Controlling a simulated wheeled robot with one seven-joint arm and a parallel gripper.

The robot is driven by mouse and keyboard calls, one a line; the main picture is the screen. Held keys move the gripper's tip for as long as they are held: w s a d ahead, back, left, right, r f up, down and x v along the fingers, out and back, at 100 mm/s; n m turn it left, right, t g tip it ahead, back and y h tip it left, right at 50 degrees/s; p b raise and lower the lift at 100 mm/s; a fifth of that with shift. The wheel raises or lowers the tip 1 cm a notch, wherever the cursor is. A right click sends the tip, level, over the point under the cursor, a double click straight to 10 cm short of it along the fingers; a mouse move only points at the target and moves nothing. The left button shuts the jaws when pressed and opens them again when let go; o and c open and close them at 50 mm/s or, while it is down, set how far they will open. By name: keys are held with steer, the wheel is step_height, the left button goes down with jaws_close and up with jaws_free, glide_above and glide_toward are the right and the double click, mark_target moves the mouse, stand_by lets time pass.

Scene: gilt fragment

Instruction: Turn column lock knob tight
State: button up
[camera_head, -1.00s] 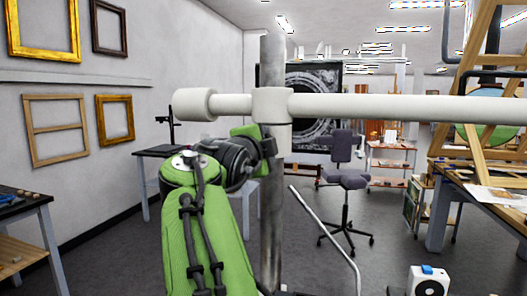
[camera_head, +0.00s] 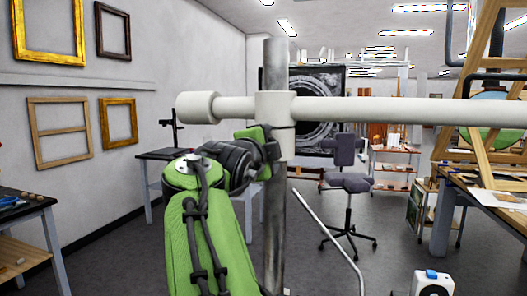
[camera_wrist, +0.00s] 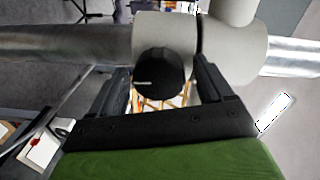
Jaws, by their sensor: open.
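The column (camera_head: 274,215) is an upright grey metal pole, and a white clamp (camera_head: 275,110) sits around it and carries a white horizontal bar. In the wrist view the clamp (camera_wrist: 230,40) and the shiny column (camera_wrist: 60,42) lie across the picture. The lock knob (camera_wrist: 160,72) is black and round with a pale line on its face. My gripper (camera_wrist: 165,82) is open, with one black finger on each side of the knob.
The white bar (camera_head: 400,110) runs right from the clamp. A bent pale rod (camera_head: 325,235) stands right of the column. A purple chair (camera_head: 348,182), a wooden easel (camera_head: 478,110) and a workbench (camera_head: 35,210) stand farther off. Open grey floor lies between.

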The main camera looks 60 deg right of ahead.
steer(key=s+a, duration=0.2)
steer(key=a, duration=1.3)
steer(key=shift+s+a+r, duration=0.25)
steer(key=shift+r, duration=0.2)
